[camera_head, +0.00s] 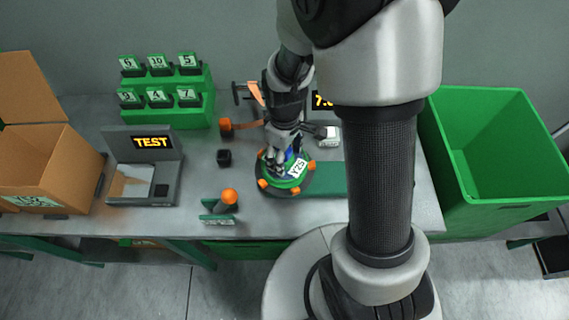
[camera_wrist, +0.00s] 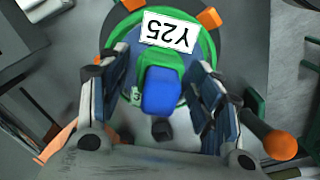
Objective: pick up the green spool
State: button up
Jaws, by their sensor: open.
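The green spool (camera_head: 291,183) lies on the grey table near its front edge, on a dark round base with orange blocks around it. It carries a white label reading Y25, which shows upside down in the wrist view (camera_wrist: 168,31). My gripper (camera_head: 277,160) is above the spool, pointing down at it. In the wrist view my gripper (camera_wrist: 158,98) is open, one finger on each side of the spool's blue and green middle part. I cannot tell whether the fingers touch it. My fingers hide part of the spool in the head view.
A grey TEST device (camera_head: 143,165), a cardboard box (camera_head: 45,165) and a green rack (camera_head: 167,103) stand to the left. An orange-knobbed lever (camera_head: 229,197) is close by at the front left, a small black block (camera_head: 224,157) behind it. A green bin (camera_head: 493,150) is at the right.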

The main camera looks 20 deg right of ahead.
jog(key=shift+c, duration=0.3)
jog(key=c, duration=1.3)
